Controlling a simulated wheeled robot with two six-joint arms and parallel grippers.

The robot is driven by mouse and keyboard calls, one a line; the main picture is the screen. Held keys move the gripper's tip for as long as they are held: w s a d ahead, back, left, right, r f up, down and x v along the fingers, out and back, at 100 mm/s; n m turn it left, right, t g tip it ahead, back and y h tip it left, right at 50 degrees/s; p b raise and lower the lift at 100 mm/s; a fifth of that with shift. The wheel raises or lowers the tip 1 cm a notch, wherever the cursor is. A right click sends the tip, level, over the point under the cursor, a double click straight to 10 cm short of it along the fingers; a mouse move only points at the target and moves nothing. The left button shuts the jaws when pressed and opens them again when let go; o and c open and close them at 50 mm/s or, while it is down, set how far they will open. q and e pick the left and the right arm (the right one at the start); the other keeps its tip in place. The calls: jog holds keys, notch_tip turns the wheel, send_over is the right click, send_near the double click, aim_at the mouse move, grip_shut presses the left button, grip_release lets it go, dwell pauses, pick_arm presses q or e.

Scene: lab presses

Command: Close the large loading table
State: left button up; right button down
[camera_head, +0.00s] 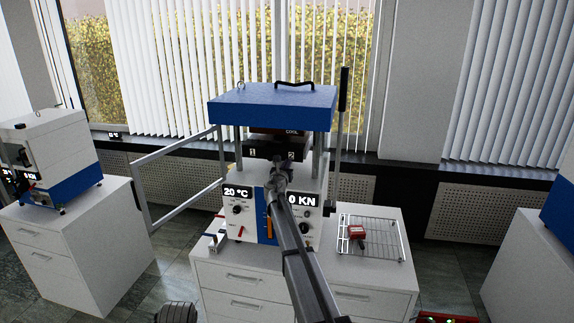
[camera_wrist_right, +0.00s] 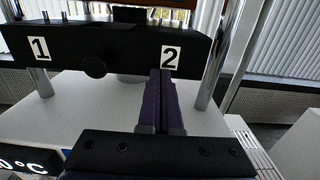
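The large loading table is a black slab (camera_head: 272,153) with labels 1 and 2 on its front face. It sits low between the posts of the press, under the blue top (camera_head: 272,107). In the right wrist view its front (camera_wrist_right: 125,50) and a round knob (camera_wrist_right: 93,67) show close up. My right gripper (camera_wrist_right: 161,73) has its two dark fingers together, with nothing seen between them. Its tips are at the lower front edge just below label 2; I cannot tell whether they touch. In the head view the right gripper (camera_head: 277,165) overlaps the slab's front. My left gripper is not seen.
The press's white body (camera_head: 308,178) stands on a white cabinet (camera_head: 240,275). A wire rack (camera_head: 385,240) with a red item (camera_head: 357,232) lies right of it. An open frame door (camera_head: 140,185) stands out at left. Another machine (camera_head: 55,160) stands farther left.

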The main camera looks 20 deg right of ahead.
jog(key=v, duration=1.4)
jog(key=shift+s, duration=0.1)
jog(key=s+a+f+m+g+y+b, duration=0.1)
jog(key=s+a+f+m+g+y, duration=0.2)
jog(key=s, duration=1.2)
jog(key=s+a+f+m+g+y, duration=0.3)
jog(key=s+a+f+m+g, duration=0.4)
jog(key=s+a+f+m, duration=0.6)
jog(key=s+a+f+m+g+y+b, duration=0.1)
jog(key=s+a+f+m+g+y, duration=0.1)
jog(key=s+a+f+m+g, duration=0.3)
jog(key=s+a+f+m, duration=0.1)
jog(key=s+a+m, duration=0.1)
jog(key=s, duration=0.3)
jog(key=s+a+f+m, duration=0.2)
jog(key=s+a, duration=0.3)
jog(key=s, duration=0.1)
jog(key=shift+s+f+y+b, duration=0.3)
jog(key=shift+s+y+b, duration=0.05)
jog(key=shift+y, duration=0.05)
